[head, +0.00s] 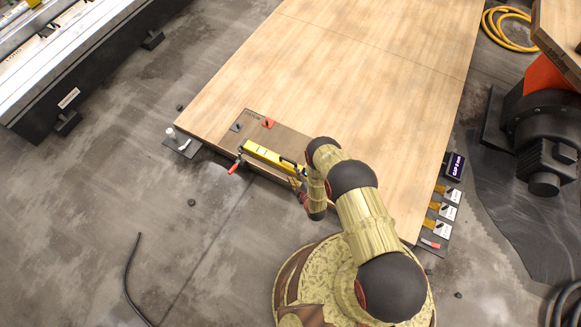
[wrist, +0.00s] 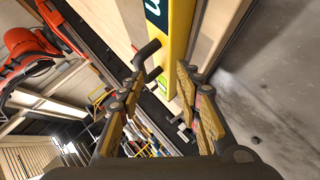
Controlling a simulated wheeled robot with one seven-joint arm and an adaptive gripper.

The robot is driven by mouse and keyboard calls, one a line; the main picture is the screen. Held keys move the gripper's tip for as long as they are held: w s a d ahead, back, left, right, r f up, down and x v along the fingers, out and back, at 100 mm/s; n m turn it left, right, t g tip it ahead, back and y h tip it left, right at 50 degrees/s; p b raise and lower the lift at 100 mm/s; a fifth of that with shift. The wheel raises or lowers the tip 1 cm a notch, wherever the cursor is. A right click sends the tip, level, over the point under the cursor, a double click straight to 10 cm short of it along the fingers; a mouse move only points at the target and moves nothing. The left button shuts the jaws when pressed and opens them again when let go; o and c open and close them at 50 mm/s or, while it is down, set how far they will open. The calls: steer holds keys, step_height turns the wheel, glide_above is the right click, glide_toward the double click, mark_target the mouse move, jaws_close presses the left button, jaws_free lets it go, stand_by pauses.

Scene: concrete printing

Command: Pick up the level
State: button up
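The level (head: 272,157) is a long yellow bar near the front left edge of the wooden board, on or just above a dark brown patch. In the wrist view the yellow level (wrist: 177,35) runs down from the top, with its near end in the gap between my fingers. My gripper (head: 297,183) is at the level's right end in the head view. In the wrist view my gripper (wrist: 160,85) has its fingers apart; the right finger overlaps the level's edge, and a gap shows on the left. Contact is not clear.
The large wooden board (head: 340,60) is mostly clear. A red-handled clamp (head: 236,165) is beside the level's left end. Labelled tags (head: 443,212) line the board's right side. A dark machine (head: 545,140) and a yellow hose (head: 508,28) are at right.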

mark_target(289, 161)
steer(key=shift+n+t, duration=0.5)
steer(key=w+b, duration=0.1)
steer(key=w, duration=0.1)
steer(key=w+a+b, duration=0.1)
steer(key=w, duration=0.2)
steer(key=w+a+b, duration=0.1)
steer(key=w+b, duration=0.1)
steer(key=w, duration=0.1)
steer(key=shift+a+f, duration=0.1)
steer(key=shift+f, duration=0.1)
steer(key=shift+w, duration=0.1)
steer(key=shift+c, duration=0.2)
steer(key=c, duration=0.7)
jaws_close()
steer(key=shift+r, duration=0.15)
